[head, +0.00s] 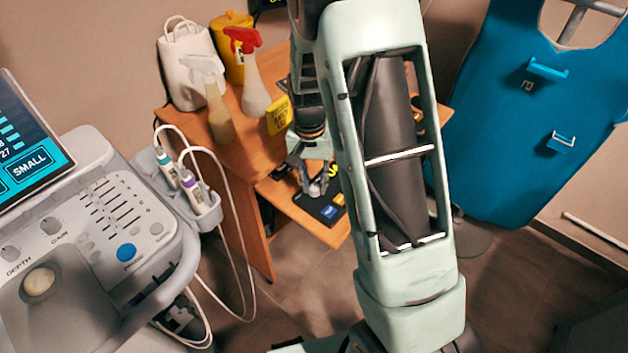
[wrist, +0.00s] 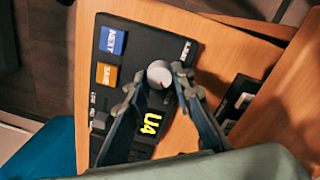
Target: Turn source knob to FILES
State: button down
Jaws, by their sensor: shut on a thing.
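The source knob (wrist: 158,72) is a round pale grey knob on a black control panel (wrist: 150,38) in the wrist view. My gripper (wrist: 158,83) is shut on the knob, one finger on each side of it. Small white lettering sits on the panel around the knob, too small to read surely. The knob's pointing direction is partly hidden by my fingers. In the head view my gripper (head: 317,183) is small, over the black panel (head: 322,209) on the low shelf of the wooden desk.
The panel also has a blue NEXT button (wrist: 112,40), an orange button (wrist: 106,75) and a yellow U4 display (wrist: 151,123). Spray bottles (head: 217,118) stand on the desk (head: 243,157).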

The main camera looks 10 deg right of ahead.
aim_at(312, 186)
jog(key=shift+m, duration=0.4)
jog(key=c, duration=1.7)
grip_release()
jog(key=shift+o, duration=0.2)
jog(key=shift+r, duration=0.15)
notch_tip(312, 186, up, 12)
jog(key=shift+w+a, duration=0.15)
jog(key=shift+a, duration=0.1)
